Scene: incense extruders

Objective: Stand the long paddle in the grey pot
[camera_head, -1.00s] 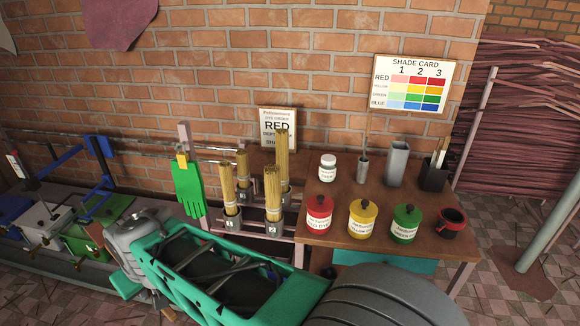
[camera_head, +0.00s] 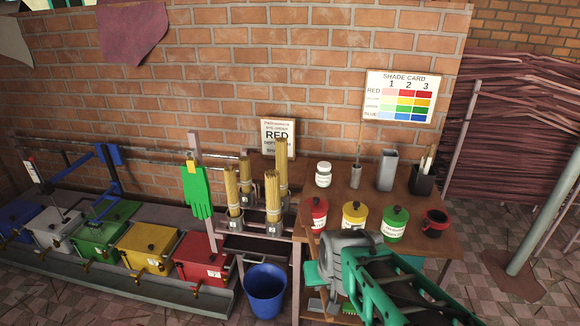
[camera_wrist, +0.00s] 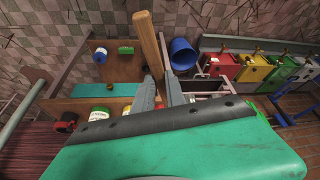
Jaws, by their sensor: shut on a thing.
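The long paddle shows as a plain wooden bar (camera_wrist: 149,45) in the wrist view. My gripper (camera_wrist: 162,90) is shut on it, with grey fingers on either side, and the bar slants up the picture. Its other end is hidden. In the head view my grey hand is low in front of the table, and the paddle cannot be made out there. A tall square grey pot (camera_head: 387,170) stands upright at the back of the table, apart from my gripper. A smaller grey cylinder (camera_head: 355,177) stands left of it, with a thin rod above it.
The brown table (camera_head: 443,233) also bears a black holder (camera_head: 422,181) with handles, red, yellow and green jars (camera_head: 393,224), a dark mug (camera_head: 434,224) and a white jar (camera_head: 323,174). Stick bundles (camera_head: 273,195) and a blue bucket (camera_head: 265,291) are to the left.

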